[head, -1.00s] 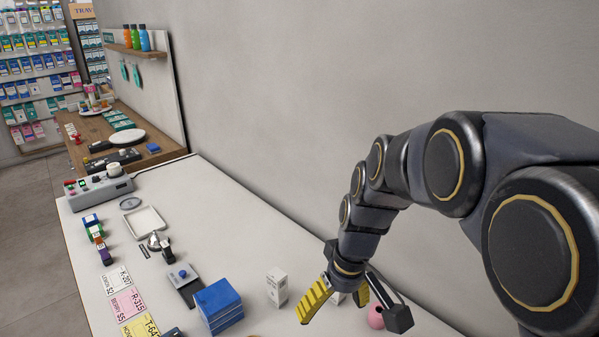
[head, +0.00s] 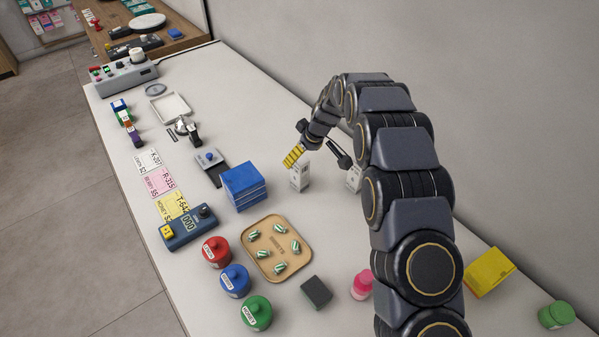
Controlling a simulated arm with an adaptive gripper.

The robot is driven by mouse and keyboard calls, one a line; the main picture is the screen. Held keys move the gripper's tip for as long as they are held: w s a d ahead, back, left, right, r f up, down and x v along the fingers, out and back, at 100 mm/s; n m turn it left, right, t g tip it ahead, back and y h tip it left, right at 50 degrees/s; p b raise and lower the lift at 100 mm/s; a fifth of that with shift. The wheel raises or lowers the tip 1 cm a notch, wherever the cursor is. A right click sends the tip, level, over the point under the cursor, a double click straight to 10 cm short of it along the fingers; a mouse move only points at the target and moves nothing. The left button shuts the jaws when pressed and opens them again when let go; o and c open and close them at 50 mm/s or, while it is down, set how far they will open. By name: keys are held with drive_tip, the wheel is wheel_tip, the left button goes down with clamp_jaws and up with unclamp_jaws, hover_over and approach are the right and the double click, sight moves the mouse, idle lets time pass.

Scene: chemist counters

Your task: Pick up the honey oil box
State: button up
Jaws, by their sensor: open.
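A wooden tray (head: 262,270) with wrapped sweets, a red jar (head: 215,252) and a pink bottle (head: 362,285) are nearer. A yellow card (head: 176,206) reads honey. The wall (head: 300,40) runs close behind.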

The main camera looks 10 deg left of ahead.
sight(300, 160)
drive_tip(key=x, duration=0.5)
drive_tip(key=shift+f, duration=0.45)
drive_tip(key=c, duration=1.2)
